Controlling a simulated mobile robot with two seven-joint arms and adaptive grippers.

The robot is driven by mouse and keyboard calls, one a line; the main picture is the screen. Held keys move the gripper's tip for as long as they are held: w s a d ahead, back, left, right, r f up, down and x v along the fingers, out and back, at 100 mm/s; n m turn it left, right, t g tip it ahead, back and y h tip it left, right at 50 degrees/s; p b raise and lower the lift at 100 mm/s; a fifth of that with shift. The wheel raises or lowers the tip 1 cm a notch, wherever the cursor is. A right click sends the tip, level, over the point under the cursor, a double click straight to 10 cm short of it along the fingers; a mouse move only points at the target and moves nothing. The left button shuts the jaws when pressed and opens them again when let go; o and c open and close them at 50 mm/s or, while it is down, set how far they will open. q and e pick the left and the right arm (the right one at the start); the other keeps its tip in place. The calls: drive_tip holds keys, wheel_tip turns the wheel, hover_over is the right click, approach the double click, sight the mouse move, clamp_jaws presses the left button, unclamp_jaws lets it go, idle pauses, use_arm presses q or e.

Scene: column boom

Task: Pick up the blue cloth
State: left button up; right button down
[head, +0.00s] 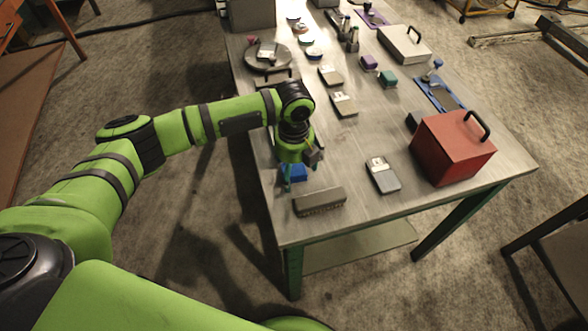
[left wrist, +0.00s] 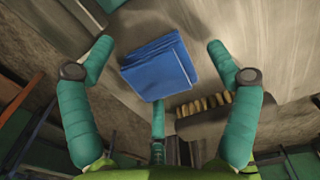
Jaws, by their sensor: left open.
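The blue cloth (head: 293,173) lies on the metal table (head: 372,208) near its left edge, partly hidden under my left gripper (head: 299,163) in the head view. In the left wrist view the cloth (left wrist: 158,67) looks like a flat folded stack. It lies between the spread teal fingers of my left gripper (left wrist: 160,85), with a gap to the fingers on both sides. The left gripper is open and empty, above the cloth. My right gripper is in neither view.
A dark grey block with a row of brass-coloured pieces (head: 320,202) lies close in front of the cloth. A grey-and-white device (head: 383,175) and a red box (head: 451,150) with a black handle stand to the right. Bare tabletop lies between them.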

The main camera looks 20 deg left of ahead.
use_arm(q)
drive_tip(key=c, duration=1.4)
drive_tip(key=shift+r, duration=0.35)
drive_tip(key=r, duration=0.1)
drive_tip(key=r+b, duration=0.1)
drive_tip(key=r, duration=0.1)
drive_tip(key=shift+s+a+r, duration=0.25)
drive_tip(key=shift+a+r, duration=0.05)
drive_tip(key=s+a+r, duration=0.2)
drive_tip(key=s+a+r+b, duration=0.1)
drive_tip(key=s+a+r, duration=0.1)
drive_tip(key=s, duration=0.1)
drive_tip(key=s+a+r+b, duration=0.1)
drive_tip(key=s+a+r, duration=0.1)
drive_tip(key=shift+s, duration=0.35)
drive_tip(key=shift+s+a+r, duration=0.3)
drive_tip(key=shift+s+r, duration=0.1)
drive_tip(key=shift+s, duration=0.1)
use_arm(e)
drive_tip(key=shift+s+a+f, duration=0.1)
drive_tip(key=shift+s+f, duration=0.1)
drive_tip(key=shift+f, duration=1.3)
